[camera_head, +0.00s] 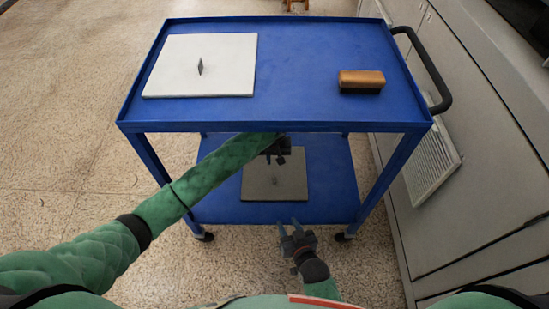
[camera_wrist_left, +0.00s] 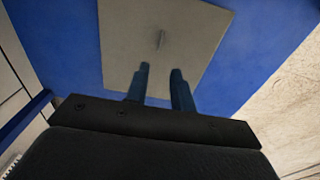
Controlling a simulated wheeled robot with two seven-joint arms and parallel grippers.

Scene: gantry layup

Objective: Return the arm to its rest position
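My left arm reaches in from the left, and its gripper (camera_head: 277,159) is just under the front edge of the cart's upper shelf. In the left wrist view its two blue fingers (camera_wrist_left: 160,70) are apart with nothing between them. They point at a grey square plate (camera_wrist_left: 185,30) with a small upright tab in its middle. The plate (camera_head: 258,188) lies on the cart's lower shelf, below the gripper and apart from it. My right gripper (camera_head: 290,224) is low in front of the cart, its blue fingers apart and empty.
The blue cart (camera_head: 300,127) has a raised rim and a black handle (camera_head: 432,72) at right. On its top are a white square plate (camera_head: 222,75) with a tab and a wooden-backed brush (camera_head: 362,78). Grey cabinets (camera_head: 490,140) stand at right. Floor at left is clear.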

